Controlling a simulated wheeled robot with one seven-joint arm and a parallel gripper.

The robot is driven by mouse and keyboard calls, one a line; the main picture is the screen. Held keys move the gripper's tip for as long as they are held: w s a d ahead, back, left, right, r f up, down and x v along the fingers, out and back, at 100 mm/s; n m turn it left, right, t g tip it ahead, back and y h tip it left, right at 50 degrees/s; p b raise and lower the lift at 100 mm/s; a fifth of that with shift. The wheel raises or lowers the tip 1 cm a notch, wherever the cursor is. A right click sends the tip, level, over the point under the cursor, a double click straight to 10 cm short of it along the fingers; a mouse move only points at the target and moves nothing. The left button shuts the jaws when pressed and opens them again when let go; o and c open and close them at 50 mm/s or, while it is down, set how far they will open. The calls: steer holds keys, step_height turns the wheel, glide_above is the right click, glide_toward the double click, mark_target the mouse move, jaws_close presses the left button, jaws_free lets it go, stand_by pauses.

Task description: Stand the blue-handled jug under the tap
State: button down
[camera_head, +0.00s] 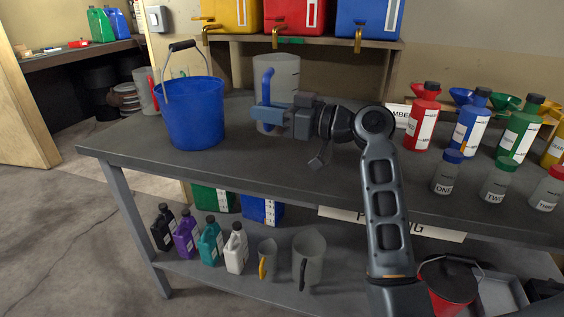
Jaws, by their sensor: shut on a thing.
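The clear grey jug with a blue handle (287,73) is at the back of the grey bench (240,170), upright, just right of the blue bucket. My gripper (268,113) is shut on the jug's handle at its lower part, with the arm reaching in from the right. Brass taps stick out from the drums above: one on the yellow drum (206,31), one on the red drum (275,37), one on the blue drum (358,40). In the picture the jug's rim lies just below the red drum's tap; the depth between them is unclear. The gripper hides the jug's lower part, so contact with the bench is unclear.
A blue bucket (193,112) with a raised handle stands close left of the jug. Several bottles, such as a red one (422,115), and funnels stand right of my arm. More jugs (308,255) and bottles fill the lower shelf.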

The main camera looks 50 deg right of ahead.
steer(key=shift+s+d+r, duration=0.1)
steer(key=shift+d, duration=0.05)
step_height(320, 180, down, 10)
steer(key=shift+r, duration=0.15)
stand_by(0.5)
steer(key=shift+b, duration=0.4)
steer(key=c, duration=1)
jaws_free()
steer(key=shift+p, duration=0.6)
